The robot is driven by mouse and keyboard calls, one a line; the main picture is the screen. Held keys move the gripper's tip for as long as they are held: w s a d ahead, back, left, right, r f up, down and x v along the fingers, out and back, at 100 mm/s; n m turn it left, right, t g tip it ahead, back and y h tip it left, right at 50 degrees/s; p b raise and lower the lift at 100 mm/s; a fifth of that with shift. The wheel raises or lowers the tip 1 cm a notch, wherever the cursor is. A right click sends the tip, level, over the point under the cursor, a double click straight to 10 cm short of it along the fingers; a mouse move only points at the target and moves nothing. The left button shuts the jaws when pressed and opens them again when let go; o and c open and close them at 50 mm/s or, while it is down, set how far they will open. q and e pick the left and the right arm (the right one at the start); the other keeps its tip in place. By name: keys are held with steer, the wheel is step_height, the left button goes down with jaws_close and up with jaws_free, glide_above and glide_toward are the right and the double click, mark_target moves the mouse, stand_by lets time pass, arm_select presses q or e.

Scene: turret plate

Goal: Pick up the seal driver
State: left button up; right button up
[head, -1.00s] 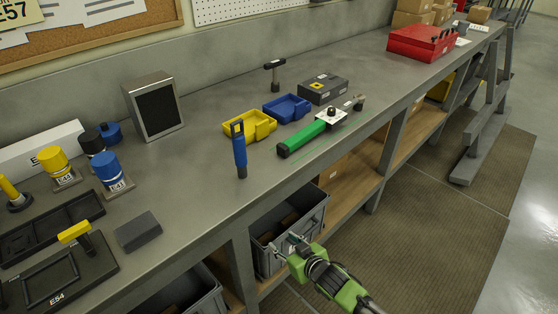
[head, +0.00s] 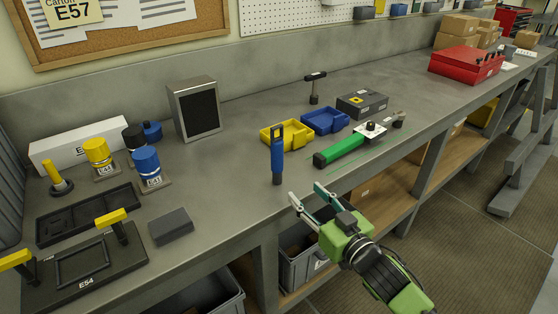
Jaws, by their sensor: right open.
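An upright tool with a blue grip, dark foot and black looped top (head: 278,157) stands on the workbench (head: 235,205) near its front edge. A yellow-handled tool with a dark round base (head: 57,179) stands at the far left. A dark T-topped tool (head: 315,88) stands upright at the back. No label shows which of these is the seal driver. My right gripper (head: 306,192) is open and empty. In the picture it is just right of and below the blue-grip tool, apart from it, by the bench's front edge. My left gripper is out of view.
Yellow (head: 287,134) and blue (head: 325,121) bins and a green bar-shaped tool (head: 340,150) lie behind and right of the blue-grip tool. A dark grey block (head: 170,225) and black trays lie left. The bench surface just left of the blue-grip tool is clear.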

mark_target(280, 163)
steer(key=shift+n+y, duration=0.3)
steer(key=shift+y, duration=0.3)
steer(key=w+a+r, duration=0.1)
steer(key=w, duration=0.1)
steer(key=w+a+r, duration=0.1)
steer(key=a, duration=0.1)
steer(key=w+a+r+p, duration=0.1)
steer(key=w+a, duration=0.1)
steer(key=shift+w+a+r, duration=0.15)
steer(key=shift+w, duration=0.2)
steer(key=shift+d+p+x, duration=0.1)
steer(key=shift+p+x, duration=0.2)
steer(key=shift+x, duration=1.2)
steer(key=shift+d+p+x, duration=0.15)
steer(key=shift+p+x, duration=0.1)
steer(key=shift+x, duration=1.2)
steer(key=shift+w, duration=0.15)
jaws_close()
